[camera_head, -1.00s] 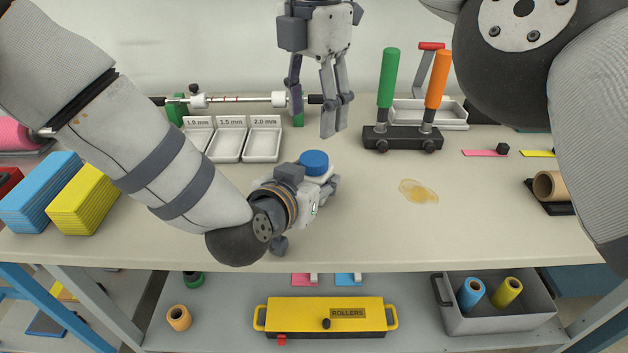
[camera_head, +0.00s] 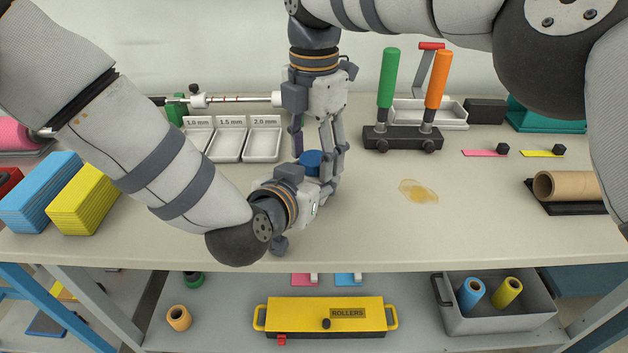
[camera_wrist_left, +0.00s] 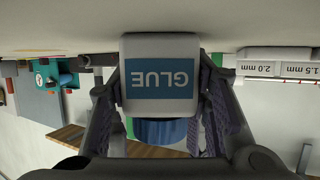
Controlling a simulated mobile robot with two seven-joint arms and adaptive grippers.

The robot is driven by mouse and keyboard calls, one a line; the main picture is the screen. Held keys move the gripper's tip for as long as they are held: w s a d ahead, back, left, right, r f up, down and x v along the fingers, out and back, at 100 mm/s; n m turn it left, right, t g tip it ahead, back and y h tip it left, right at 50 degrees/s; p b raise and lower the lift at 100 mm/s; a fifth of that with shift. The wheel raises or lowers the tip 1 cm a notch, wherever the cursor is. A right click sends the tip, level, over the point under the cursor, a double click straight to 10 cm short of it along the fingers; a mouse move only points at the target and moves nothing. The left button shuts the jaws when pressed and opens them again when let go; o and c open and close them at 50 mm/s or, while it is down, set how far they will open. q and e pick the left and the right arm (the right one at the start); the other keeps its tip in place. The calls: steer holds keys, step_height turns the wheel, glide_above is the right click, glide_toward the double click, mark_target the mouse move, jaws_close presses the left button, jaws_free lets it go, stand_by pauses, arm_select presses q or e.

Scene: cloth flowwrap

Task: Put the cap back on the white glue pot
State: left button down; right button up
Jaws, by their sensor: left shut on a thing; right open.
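The white glue pot (camera_wrist_left: 163,52) stands on the bench, its blue GLUE label upside down in the left wrist view. The blue cap (camera_head: 311,160) sits on top of the pot and also shows against its top in the left wrist view (camera_wrist_left: 160,132). My left gripper (camera_wrist_left: 165,95) is shut on the pot, a finger on each side. In the head view its wrist and the right fingers hide most of the pot. My right gripper (camera_head: 316,168) points down, open, with its fingers around the cap. I cannot tell whether they touch it.
A glue puddle (camera_head: 419,192) lies to the right on the bench. Behind are the marked trays (camera_head: 229,146) and a black stand (camera_head: 402,138) with green and orange handles. A cardboard tube (camera_head: 570,186) lies at the right. The bench front right of the pot is clear.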

steer(key=shift+c, duration=0.5)
steer(key=c, duration=1.1)
steer(key=m, duration=1.6)
steer(key=o, duration=1.3)
steer(key=shift+c, duration=0.2)
